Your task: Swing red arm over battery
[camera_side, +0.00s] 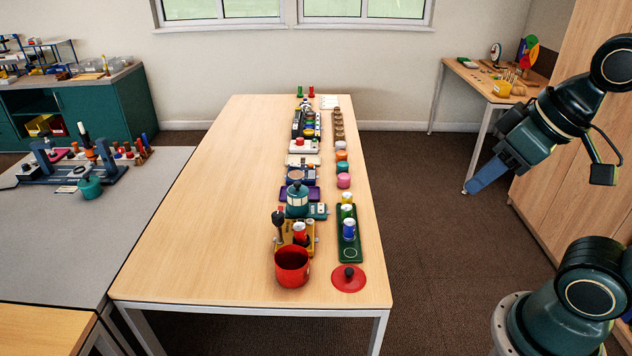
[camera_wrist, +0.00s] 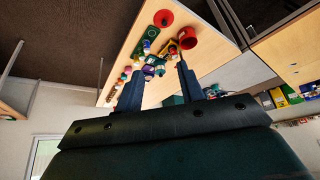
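My gripper (camera_side: 484,178) hangs in the air right of the long wooden table, well away from everything on it. In the wrist view its two blue fingers (camera_wrist: 158,85) are spread apart with nothing between them. I cannot make out for certain a red arm or a battery. A yellow holder (camera_side: 295,238) near the table's front carries a red cylinder (camera_side: 299,231) and a dark-knobbed post. Beside it a green tray (camera_side: 349,253) holds a blue cylinder (camera_side: 349,229) and a yellow one (camera_side: 347,200). Whether any of these is the battery I cannot tell.
A red pot (camera_side: 292,268) and a red lid (camera_side: 348,278) stand at the table's front. A teal canister (camera_side: 297,199) and rows of small items run back along the wooden table (camera_side: 200,220). Its left half is clear. A grey table (camera_side: 50,240) stands left.

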